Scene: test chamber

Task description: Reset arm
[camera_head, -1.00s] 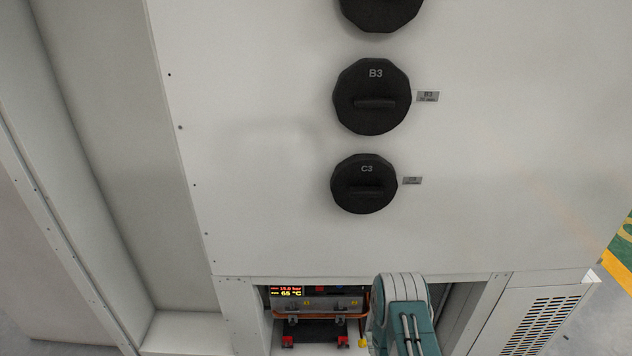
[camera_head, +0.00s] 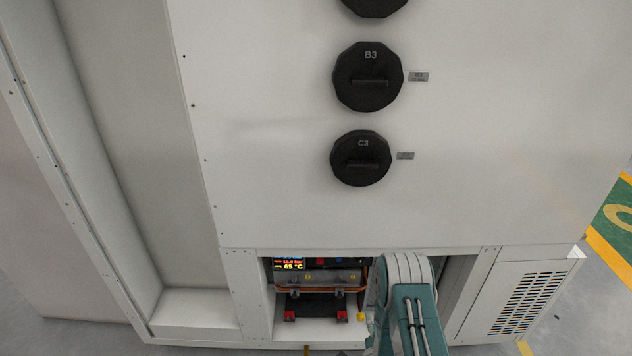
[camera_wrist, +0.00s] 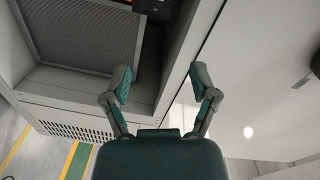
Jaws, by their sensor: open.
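My gripper (camera_wrist: 161,86) is in the wrist view, its two fingers spread apart with nothing between them. It is in front of a white cabinet edge and a dark recess. In the head view, my arm shows at the lower right of an open bay (camera_head: 318,329) in the cabinet; the gripper itself is hidden there.
A large white cabinet (camera_head: 270,190) fills most of the head view. It carries black round knobs B3 (camera_head: 367,95) and C3 (camera_head: 360,172). A vented panel (camera_head: 527,300) and open floor (camera_head: 592,285) lie to the right.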

